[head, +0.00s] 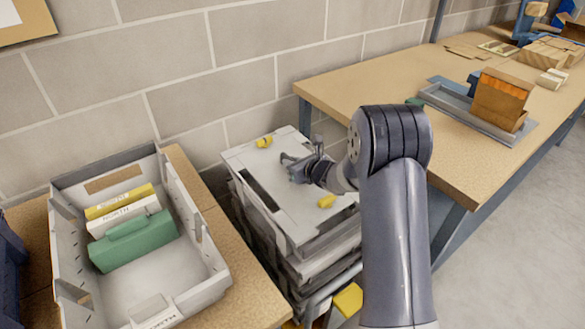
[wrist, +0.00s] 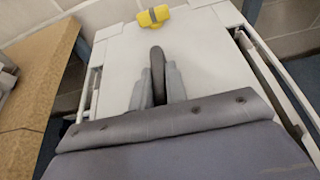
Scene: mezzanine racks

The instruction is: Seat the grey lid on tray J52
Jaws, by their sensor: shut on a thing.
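The grey lid (head: 264,164) is a pale, flat panel on top of a stack of grey trays (head: 290,262), left of the workbench. It also fills much of the wrist view (wrist: 200,62). Yellow clips (head: 264,141) (head: 326,201) show at two of its ends; one shows at the far end in the wrist view (wrist: 153,16). My gripper (head: 294,168) is over the lid's middle, its fingers (wrist: 158,78) shut on a dark upright grip on the lid. No J52 marking is readable. I cannot tell whether the lid lies flush on the top tray.
A grey open tote (head: 198,215) with yellow, white and green items stands at left on a wooden surface (head: 235,250). The workbench (head: 350,80) at right carries a grey tray with an orange-brown box (head: 499,98). A block wall is close behind the stack.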

